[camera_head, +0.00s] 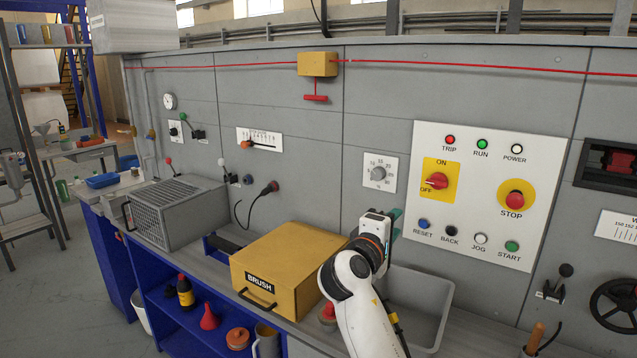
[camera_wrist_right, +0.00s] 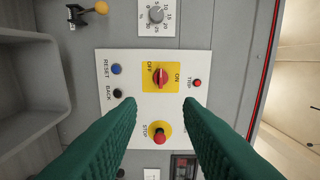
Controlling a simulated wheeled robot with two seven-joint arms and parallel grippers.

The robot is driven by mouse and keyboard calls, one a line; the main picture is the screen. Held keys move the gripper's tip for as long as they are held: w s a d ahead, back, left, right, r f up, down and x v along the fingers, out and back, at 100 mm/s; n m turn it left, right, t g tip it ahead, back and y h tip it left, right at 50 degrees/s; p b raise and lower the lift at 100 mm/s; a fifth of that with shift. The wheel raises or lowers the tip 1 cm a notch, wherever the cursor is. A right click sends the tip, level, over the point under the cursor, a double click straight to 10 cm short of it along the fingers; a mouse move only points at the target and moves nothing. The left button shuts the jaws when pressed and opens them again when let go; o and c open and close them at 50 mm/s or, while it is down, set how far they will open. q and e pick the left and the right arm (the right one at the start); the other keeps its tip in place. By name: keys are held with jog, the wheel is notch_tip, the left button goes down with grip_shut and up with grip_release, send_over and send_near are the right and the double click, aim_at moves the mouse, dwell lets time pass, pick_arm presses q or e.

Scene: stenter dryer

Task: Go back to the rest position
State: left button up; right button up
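My right arm rises from the bottom of the head view, its gripper (camera_head: 394,222) pointing toward the wall panel. In the right wrist view the two green fingers of this gripper (camera_wrist_right: 159,102) are spread apart, with nothing between them. The white control panel (camera_head: 467,250) lies ahead of the fingers. It carries a red ON/OFF knob (camera_head: 437,181) on a yellow plate and a red STOP button (camera_head: 515,199). In the wrist view the panel (camera_wrist_right: 140,108) appears turned sideways, and the fingers look apart from it. My left gripper is not in view.
A yellow BRUSH box (camera_head: 290,270) and a grey open bin (camera_head: 425,290) sit on the bench by my right arm. A grey vented case (camera_head: 178,210) stands further left. A red cord (camera_head: 480,68) runs along the wall. Open floor (camera_head: 60,300) shows at left.

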jog(key=s+d+f+m+g+y, duration=0.25)
jog(key=s+f, duration=0.55)
jog(key=f, duration=0.5)
jog(key=s+d+f+m+g+y, duration=0.2)
jog(key=s+d+f+m+g, duration=0.15)
jog(key=s+f, duration=0.7)
jog(key=s+f+m+g+y, duration=0.25)
jog(key=s+f, duration=0.35)
jog(key=s, duration=0.6)
jog(key=s+f+m+g+y, duration=0.1)
jog(key=s+f+g+y, duration=0.35)
jog(key=s, duration=0.85)
notch_tip(320, 180, down, 26)
jog(key=h, duration=0.1)
jog(key=s+d+f+g+b, duration=0.1)
jog(key=s+d+f, duration=0.1)
jog(key=s+f, duration=1.5)
jog(key=shift+s+d+f, duration=0.2)
jog(key=shift+s+d, duration=0.05)
jog(key=shift+d, duration=0.05)
jog(key=shift+n+h, duration=0.25)
jog(key=shift+c, duration=0.2)
